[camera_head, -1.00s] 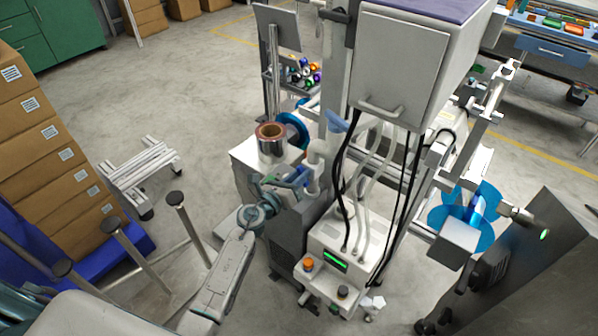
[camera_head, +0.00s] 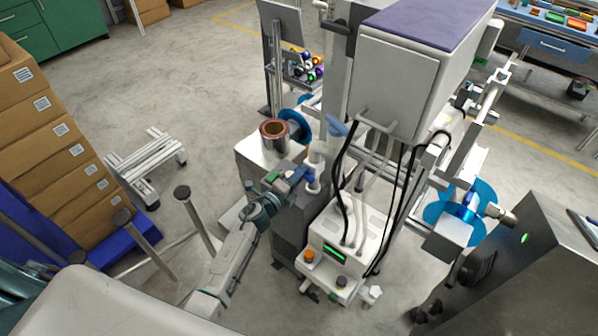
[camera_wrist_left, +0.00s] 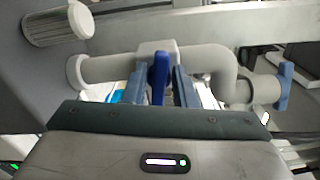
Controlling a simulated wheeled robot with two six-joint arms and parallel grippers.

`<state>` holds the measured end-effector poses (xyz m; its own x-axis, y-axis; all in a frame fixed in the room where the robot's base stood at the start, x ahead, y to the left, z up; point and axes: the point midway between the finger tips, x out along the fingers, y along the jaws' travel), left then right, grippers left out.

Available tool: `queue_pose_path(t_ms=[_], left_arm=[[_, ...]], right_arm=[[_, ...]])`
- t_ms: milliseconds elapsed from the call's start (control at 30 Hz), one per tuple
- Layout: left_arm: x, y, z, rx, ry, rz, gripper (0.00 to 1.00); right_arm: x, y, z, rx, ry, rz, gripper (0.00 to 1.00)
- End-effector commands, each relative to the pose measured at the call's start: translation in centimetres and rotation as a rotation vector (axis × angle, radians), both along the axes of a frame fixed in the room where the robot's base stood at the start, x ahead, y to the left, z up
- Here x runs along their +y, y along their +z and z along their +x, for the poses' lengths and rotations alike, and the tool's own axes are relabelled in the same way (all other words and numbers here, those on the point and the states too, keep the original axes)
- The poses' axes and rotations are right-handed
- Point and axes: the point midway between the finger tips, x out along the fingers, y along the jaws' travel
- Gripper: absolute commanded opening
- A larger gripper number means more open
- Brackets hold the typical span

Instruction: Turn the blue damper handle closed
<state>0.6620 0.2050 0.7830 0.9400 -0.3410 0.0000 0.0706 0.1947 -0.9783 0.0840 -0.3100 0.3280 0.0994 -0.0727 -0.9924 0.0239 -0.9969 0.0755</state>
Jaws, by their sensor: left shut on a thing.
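The blue damper handle (camera_wrist_left: 160,76) is a flat dark-blue lever on a grey pipe (camera_wrist_left: 105,69) in the left wrist view. It stands upright in the picture, between the two fingers of my left gripper (camera_wrist_left: 160,88), which is shut on it. In the head view my left gripper (camera_head: 294,180) reaches the pipe beside the machine's column. The handle (camera_head: 309,174) shows there only as a small blue patch, mostly hidden by the gripper. My right gripper is not in view.
A second blue handle (camera_wrist_left: 284,86) sits on the pipe to the right. A copper-coloured reel (camera_head: 274,137) stands on a white cabinet behind my gripper. Black hoses (camera_head: 346,180) and a control box (camera_head: 335,252) are close on the right.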

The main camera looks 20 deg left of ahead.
Motion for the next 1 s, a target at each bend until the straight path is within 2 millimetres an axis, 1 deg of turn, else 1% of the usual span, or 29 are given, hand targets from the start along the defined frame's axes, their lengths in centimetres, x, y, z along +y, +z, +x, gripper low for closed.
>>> queue_pose_path(t_ms=[33, 100, 400, 967, 1000], left_arm=[[0.01, 0.14, -0.01, 0.013, 0.000, -0.030, 0.02], [0.02, 0.09, 0.01, 0.027, 0.000, -0.071, 0.02], [0.04, -0.18, 0.00, 0.067, 0.000, -0.183, 0.02], [0.03, -0.33, -0.02, 0.078, 0.000, -0.211, 0.02], [0.03, -0.33, -0.02, 0.078, 0.000, -0.211, 0.28]], right_arm=[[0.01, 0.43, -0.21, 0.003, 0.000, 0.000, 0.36], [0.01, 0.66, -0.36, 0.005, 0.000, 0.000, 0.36], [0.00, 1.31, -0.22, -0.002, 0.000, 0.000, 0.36], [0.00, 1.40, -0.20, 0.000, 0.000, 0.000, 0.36], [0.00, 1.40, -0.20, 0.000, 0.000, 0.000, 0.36]])
